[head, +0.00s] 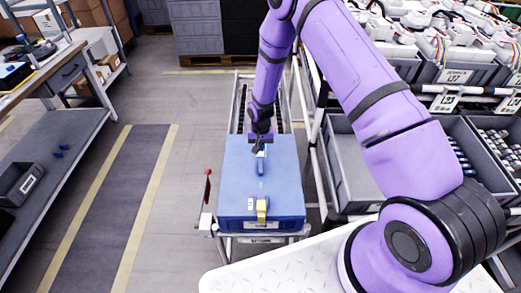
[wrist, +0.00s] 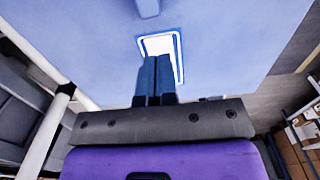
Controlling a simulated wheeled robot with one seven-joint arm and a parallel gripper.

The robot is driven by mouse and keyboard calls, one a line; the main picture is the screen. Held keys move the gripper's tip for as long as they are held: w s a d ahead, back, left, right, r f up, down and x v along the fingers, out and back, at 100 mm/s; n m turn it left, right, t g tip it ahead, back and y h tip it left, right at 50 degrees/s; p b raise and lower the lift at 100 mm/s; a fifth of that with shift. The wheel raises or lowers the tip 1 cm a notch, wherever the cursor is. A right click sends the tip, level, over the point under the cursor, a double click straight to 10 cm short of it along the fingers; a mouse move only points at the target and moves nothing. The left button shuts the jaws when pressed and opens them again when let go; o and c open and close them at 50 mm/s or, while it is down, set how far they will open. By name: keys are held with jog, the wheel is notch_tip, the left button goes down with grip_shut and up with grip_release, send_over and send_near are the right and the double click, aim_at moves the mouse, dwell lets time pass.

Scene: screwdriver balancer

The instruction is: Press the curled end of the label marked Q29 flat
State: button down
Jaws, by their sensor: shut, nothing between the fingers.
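My gripper (head: 261,150) is above the lid of a blue case (head: 235,175), pointing down, with its fingers together and nothing between them. In the wrist view the two blue fingers (wrist: 156,62) overlap a white label (wrist: 160,42) with a blue border, on the pale blue case top (wrist: 80,40). The fingers hide the label's lower left part. I cannot read any mark on it, nor see which end is curled. I cannot tell whether the fingertips touch it.
The case stands on a cart beside a rack. A yellow piece (head: 262,210) is at its front edge. A grey bin (head: 365,165) is on the rack to the right. A workbench (head: 50,150) stands at left, with open floor between.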

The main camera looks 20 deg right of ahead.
jog(key=s+a+r, duration=0.1)
jog(key=s+r, duration=0.2)
jog(key=r, duration=0.4)
jog(key=shift+s+r, duration=0.15)
jog(key=shift+r, duration=0.1)
dwell(0.4)
dwell(0.3)
jog(key=s+d+r+n+t, duration=0.1)
jog(key=s+d+r, duration=0.15)
jog(key=r, duration=0.75)
jog(key=s+d+r+t, duration=0.1)
jog(key=s+r, duration=0.2)
jog(key=r, duration=0.8)
jog(key=s+d+r+n, duration=0.1)
jog(key=s+r, duration=0.1)
jog(key=r, duration=0.8)
jog(key=s+d+r+t, duration=0.1)
jog(key=s+r, duration=0.4)
jog(key=s, duration=0.3)
jog(key=s+d+r+n+t, duration=0.1)
jog(key=s+r, duration=0.3)
jog(key=s, duration=0.5)
jog(key=s+d+r+t, duration=0.1)
jog(key=s+r, duration=0.4)
jog(key=s, duration=0.4)
jog(key=shift+s+d+r+n, duration=0.15)
jog(key=shift+d+r+n, duration=0.15)
jog(key=shift+d+r, duration=0.05)
